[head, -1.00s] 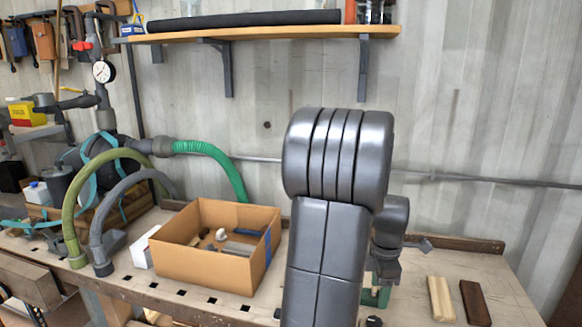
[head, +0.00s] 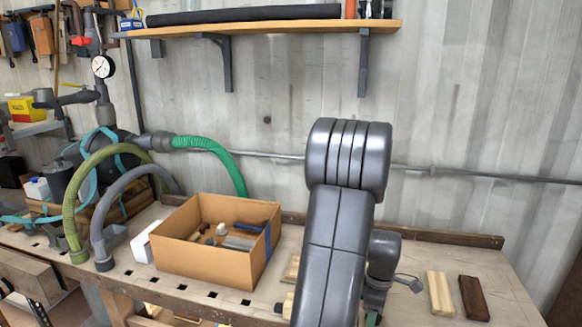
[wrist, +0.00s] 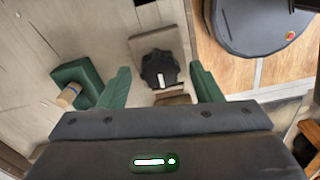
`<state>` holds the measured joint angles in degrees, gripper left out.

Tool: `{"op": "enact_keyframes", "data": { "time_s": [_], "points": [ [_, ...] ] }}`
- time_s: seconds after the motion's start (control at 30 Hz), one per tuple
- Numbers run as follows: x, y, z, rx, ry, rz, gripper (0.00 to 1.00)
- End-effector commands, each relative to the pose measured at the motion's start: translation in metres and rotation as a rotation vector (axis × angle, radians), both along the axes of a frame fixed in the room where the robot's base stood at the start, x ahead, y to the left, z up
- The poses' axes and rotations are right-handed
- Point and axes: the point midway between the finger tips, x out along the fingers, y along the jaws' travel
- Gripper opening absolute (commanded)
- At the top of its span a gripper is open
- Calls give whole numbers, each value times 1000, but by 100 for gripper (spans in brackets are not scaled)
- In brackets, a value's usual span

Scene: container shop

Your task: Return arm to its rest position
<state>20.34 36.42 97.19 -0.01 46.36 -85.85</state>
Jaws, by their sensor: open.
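My arm (head: 345,220) rises in front of the workbench in the head view, bent at the elbow, and hides most of my gripper. In the wrist view my gripper (wrist: 159,70) shows two green fingers spread wide apart, with nothing held between them. Beyond the fingers, a black knobbed part (wrist: 159,72) lies on the bench surface, apart from them. A green block with a wooden peg (wrist: 78,84) is just left of the left finger.
An open cardboard box (head: 205,262) with small parts stands on the workbench (head: 405,305). A light wooden piece (head: 440,294) and a dark one (head: 473,298) lie at the right. Hoses (head: 215,150) stand at the left. A shelf (head: 270,30) hangs above.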

Motion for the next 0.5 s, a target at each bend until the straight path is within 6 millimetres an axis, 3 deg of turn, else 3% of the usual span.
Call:
{"op": "enact_keyframes", "data": {
  "time_s": [0.5],
  "points": [
    [1, -1, 1, 1, 1, -416, 59]
  ]
}}
